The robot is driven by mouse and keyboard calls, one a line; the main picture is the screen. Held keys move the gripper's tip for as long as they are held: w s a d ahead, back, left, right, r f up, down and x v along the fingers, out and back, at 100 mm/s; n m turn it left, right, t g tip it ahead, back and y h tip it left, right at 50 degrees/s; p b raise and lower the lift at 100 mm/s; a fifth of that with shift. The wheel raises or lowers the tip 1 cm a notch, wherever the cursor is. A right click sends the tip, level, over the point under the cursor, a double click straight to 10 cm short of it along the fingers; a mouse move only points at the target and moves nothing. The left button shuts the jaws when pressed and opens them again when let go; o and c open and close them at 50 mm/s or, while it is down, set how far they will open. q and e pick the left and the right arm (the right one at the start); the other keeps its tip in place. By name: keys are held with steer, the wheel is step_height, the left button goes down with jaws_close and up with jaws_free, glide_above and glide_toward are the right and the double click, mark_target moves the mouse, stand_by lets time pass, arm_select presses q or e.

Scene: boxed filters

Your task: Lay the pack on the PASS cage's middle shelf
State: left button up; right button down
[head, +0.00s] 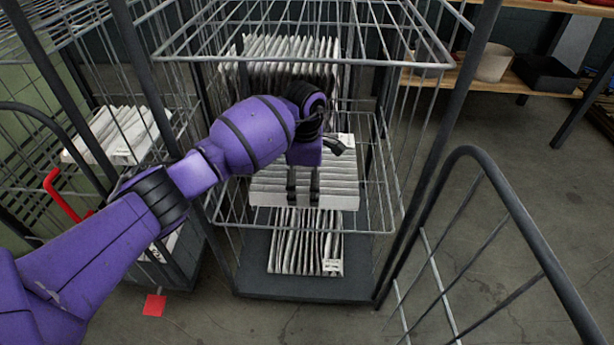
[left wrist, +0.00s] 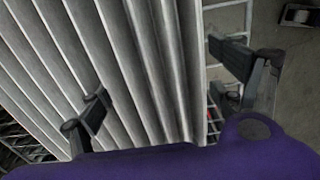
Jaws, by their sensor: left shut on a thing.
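My left gripper (head: 303,188) reaches into the tall wire cage (head: 394,200) in the middle of the head view. It is shut on a pale pleated pack (head: 270,192), held at the level of the cage's middle wire shelf (head: 300,227). My arm hides part of the pack, and I cannot tell whether it touches the shelf. In the left wrist view the pack's pleats (left wrist: 150,65) fill the left and centre, with the fingers (left wrist: 165,82) over them and at the right edge. No PASS sign is readable. My right gripper is not in view.
Pleated filters stand on the cage's upper shelf (head: 285,48) and on its base (head: 300,245). A second cage with a filter pack (head: 115,135) and a red handle (head: 62,196) stands left. A dark-framed gate (head: 520,215) stands at right front. A red square (head: 154,305) lies on the floor.

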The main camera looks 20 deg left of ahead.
arm_select(q)
steer(key=shift+f, duration=0.15)
stand_by(0.4)
steer(key=shift+f, duration=0.1)
steer(key=o, duration=0.8)
steer(key=shift+c, duration=0.2)
